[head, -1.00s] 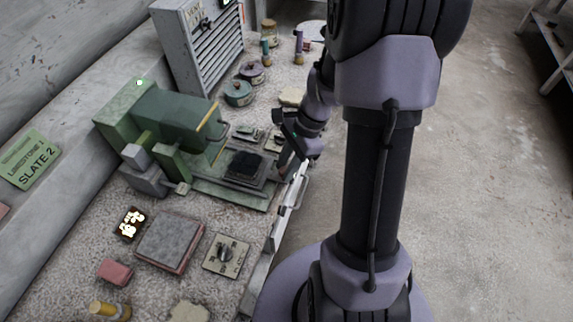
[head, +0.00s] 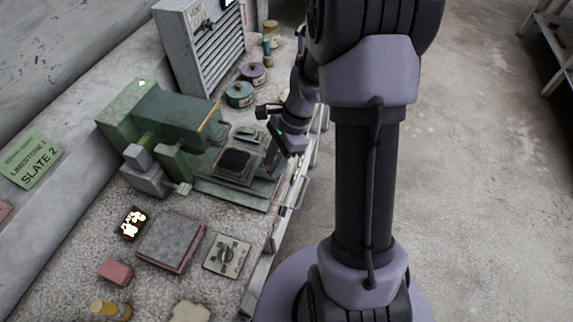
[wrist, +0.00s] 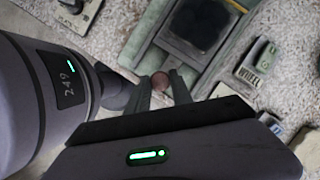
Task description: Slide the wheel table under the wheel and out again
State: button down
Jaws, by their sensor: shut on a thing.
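The green grinding machine (head: 170,118) stands on the bench, with a yellow-edged guard at its front; I cannot make out the wheel itself. The wheel table (head: 250,174) is a flat plate in front of the guard, carrying a dark square slab (head: 234,161). The table also shows at the top of the wrist view (wrist: 172,45). In the head view, my gripper (head: 274,132) is at the table's right side, and the knob is hidden there.
A switch box labelled WHEEL (wrist: 255,62) is beside the table. A grey slab (head: 170,241), a dial plate (head: 227,256) and a pink block (head: 115,271) lie in front. Round pots (head: 240,94) and a slatted grey cabinet (head: 205,42) stand behind. A rail edges the bench.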

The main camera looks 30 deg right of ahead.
aim_at(240, 163)
jog(key=w+a, duration=0.1)
jog(key=w, duration=0.1)
jog(key=w+a, duration=0.2)
jog(key=w+a+p, duration=0.1)
jog(key=w+a, duration=0.1)
jog(key=shift+w+a, duration=0.15)
jog(key=shift+w, duration=0.25)
jog(key=c, duration=1.2)
grip_release()
jog(key=shift+o, duration=0.2)
